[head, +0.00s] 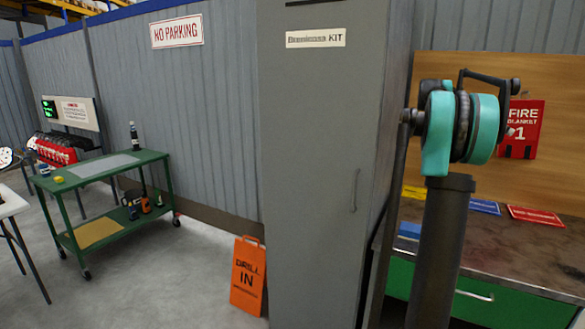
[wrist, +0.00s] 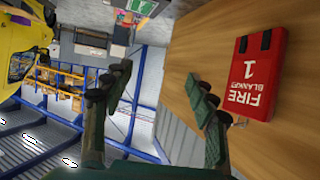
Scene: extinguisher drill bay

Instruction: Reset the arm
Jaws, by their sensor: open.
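My gripper (wrist: 158,80) shows in the wrist view with its two dark fingers spread apart. Nothing is between them; the wooden board and the bay behind show through the gap. In the head view my arm, with a teal joint, rises at the right in front of the workbench; I cannot make out the fingers there. A red fire blanket pack marked 1 (head: 521,130) is on the wooden board (head: 560,75) behind my arm. In the wrist view this pack (wrist: 262,72) appears upside down, to the right of the right finger and apart from it.
A tall grey cabinet (head: 325,180) stands just left of my arm. The workbench (head: 545,245) holds yellow, blue and red cards. An orange drill sign (head: 247,278) leans by the cabinet. A green cart (head: 150,160) with bottles stands left. Floor between is clear.

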